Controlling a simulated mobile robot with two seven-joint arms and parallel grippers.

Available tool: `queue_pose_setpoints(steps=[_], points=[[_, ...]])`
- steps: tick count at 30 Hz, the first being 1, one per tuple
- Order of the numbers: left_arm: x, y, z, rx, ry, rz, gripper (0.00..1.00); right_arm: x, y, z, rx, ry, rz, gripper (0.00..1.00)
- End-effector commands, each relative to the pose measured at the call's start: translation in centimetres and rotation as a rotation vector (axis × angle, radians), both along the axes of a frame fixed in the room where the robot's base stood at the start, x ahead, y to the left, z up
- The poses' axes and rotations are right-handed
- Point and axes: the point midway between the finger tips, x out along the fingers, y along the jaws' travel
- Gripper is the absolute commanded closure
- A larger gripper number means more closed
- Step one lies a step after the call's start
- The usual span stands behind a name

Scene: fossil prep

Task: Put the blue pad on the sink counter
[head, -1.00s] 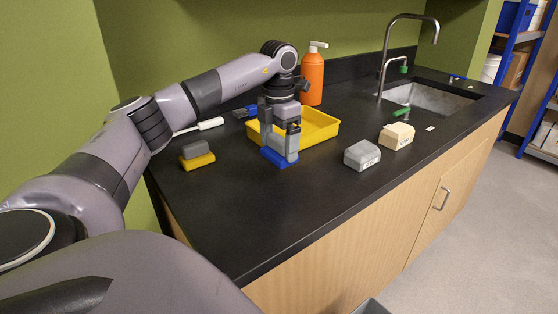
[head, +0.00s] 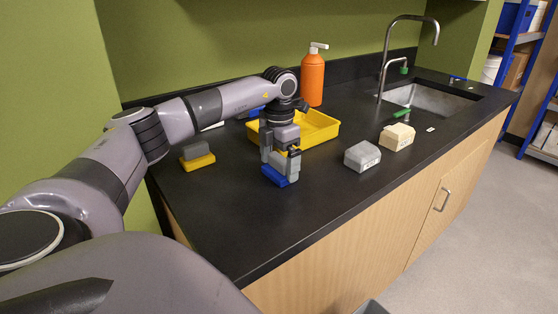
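The blue pad (head: 281,179) has a blue base and what looks like a grey upper part. It is at the lower end of my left gripper (head: 280,164), in front of the yellow tray. The gripper's fingers stand on either side of the pad's upper part and look closed on it. The pad is at or just above the black sink counter (head: 240,225); I cannot tell whether it touches. The gripper hides part of the pad. My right gripper is not in view.
A yellow tray (head: 325,128) stands behind the gripper. A yellow pad (head: 198,162) lies to the left. A grey block (head: 362,156) and a cream block (head: 397,137) lie to the right. An orange bottle (head: 312,80) and the sink (head: 440,101) are farther back. The front counter is clear.

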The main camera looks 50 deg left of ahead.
Motion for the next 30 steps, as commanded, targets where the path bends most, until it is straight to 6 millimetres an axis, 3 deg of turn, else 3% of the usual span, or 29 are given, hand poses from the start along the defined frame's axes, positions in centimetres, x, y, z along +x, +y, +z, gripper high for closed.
queue_pose_setpoints(steps=[8,21,30], points=[[0.1,0.0,1.8,0.0,-0.004,0.0,0.0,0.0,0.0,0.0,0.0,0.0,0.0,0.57],[0.1,-0.1,10.7,-0.001,-0.004,0.0,0.0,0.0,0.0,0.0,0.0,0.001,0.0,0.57],[0.0,0.0,12.4,0.0,0.001,0.0,0.0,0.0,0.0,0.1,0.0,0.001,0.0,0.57]])
